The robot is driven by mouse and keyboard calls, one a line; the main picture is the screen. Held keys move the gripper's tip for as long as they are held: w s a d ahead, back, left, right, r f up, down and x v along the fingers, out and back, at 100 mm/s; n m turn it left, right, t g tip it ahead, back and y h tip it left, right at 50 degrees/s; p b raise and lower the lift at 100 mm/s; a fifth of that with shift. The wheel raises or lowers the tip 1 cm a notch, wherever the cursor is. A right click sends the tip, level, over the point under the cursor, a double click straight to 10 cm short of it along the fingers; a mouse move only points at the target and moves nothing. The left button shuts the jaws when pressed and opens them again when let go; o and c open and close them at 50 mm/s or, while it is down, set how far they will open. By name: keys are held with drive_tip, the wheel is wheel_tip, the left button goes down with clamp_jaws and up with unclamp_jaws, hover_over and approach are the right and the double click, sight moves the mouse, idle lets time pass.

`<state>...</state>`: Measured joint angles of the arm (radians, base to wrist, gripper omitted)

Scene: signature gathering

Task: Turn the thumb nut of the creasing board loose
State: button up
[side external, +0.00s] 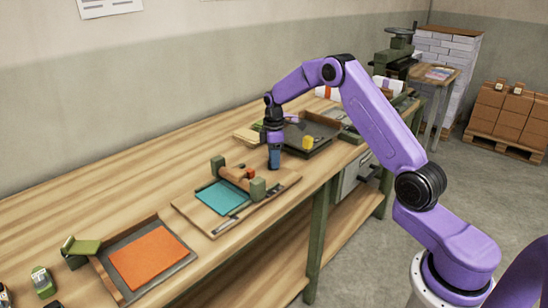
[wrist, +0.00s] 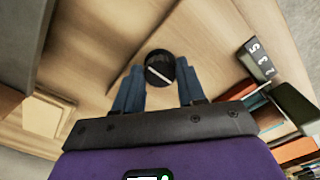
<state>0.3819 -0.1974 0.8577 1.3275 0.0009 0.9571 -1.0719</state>
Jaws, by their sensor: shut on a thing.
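The creasing board (side external: 285,181) is a wooden board lying on the bench in the side view. A teal sheet (side external: 221,196) lies on it, in front of a wooden bar between two green posts. My gripper (side external: 274,166) points down at the board's back right edge. In the wrist view the thumb nut (wrist: 160,68) is a round black knob with a white line across its top. My gripper (wrist: 160,76) has its two blue fingers on either side of the knob and is shut on it. The nut is hidden behind the fingers in the side view.
A dark block with white digits (wrist: 257,60) stands close to the right of the fingers. A tray with an orange sheet (side external: 150,262) lies at the front left. A dark tray with a yellow thing (side external: 307,142) is behind my gripper.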

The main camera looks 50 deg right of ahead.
drive_tip(key=shift+r, duration=0.1)
drive_tip(key=o, duration=1.1)
drive_tip(key=shift+c, duration=0.2)
wheel_tip(320, 180, up, 17)
drive_tip(key=shift+r, duration=0.2)
